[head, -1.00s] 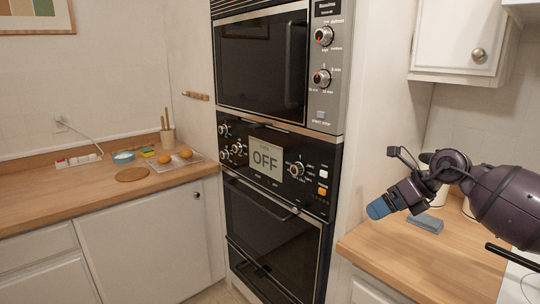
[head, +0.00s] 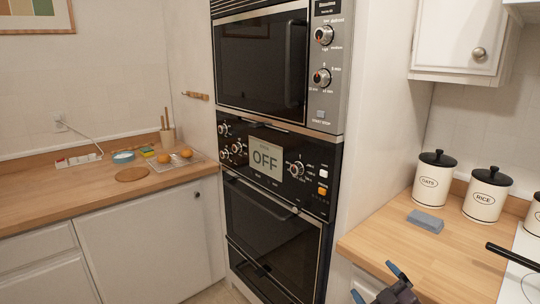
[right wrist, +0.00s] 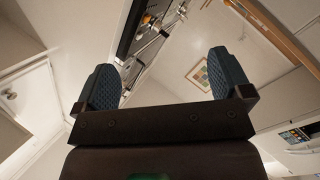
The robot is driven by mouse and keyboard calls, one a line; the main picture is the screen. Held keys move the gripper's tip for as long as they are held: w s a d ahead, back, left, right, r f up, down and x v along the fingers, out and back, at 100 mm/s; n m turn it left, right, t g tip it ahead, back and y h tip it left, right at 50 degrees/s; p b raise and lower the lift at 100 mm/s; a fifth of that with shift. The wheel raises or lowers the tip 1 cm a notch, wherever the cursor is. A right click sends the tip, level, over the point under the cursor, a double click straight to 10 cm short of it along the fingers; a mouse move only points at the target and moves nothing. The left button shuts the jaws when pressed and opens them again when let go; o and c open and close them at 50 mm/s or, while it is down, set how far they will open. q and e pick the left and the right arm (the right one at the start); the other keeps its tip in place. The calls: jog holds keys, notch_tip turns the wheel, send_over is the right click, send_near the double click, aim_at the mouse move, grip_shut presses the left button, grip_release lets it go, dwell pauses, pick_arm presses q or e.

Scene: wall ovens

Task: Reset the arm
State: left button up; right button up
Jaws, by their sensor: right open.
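My right gripper (head: 378,283) is at the bottom edge of the head view, low in front of the right counter. Its two blue fingertips are apart and nothing is between them. In the right wrist view the open gripper (right wrist: 163,84) shows both blue padded fingers spread, with the tilted room behind them. My left gripper is not in view. The wall ovens (head: 262,60) stand in the middle, with both doors closed. The lower oven's display (head: 265,158) reads OFF.
The right counter (head: 385,242) holds a grey-blue block (head: 426,221), an OATS canister (head: 432,183), a RICE canister (head: 487,195) and a dark handle over the white stove edge. The left counter (head: 60,200) holds a round board (head: 132,174), oranges (head: 186,153) and a blue bowl (head: 123,157).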

jog(key=s+d+f+m+g+h, duration=0.2)
jog(key=s+f+m+g, duration=0.1)
jog(key=s+f, duration=0.7)
jog(key=s+d+f+m+g+h, duration=0.1)
jog(key=s+f+m+g+h, duration=0.1)
jog(key=s+f+m, duration=0.4)
jog(key=s+f+g, duration=0.1)
jog(key=s+f, duration=0.4)
jog(key=s, duration=0.6)
jog(key=shift+d+f+m+h, duration=0.25)
jog(key=shift+d+m+h, duration=0.05)
jog(key=shift+d+h, duration=0.1)
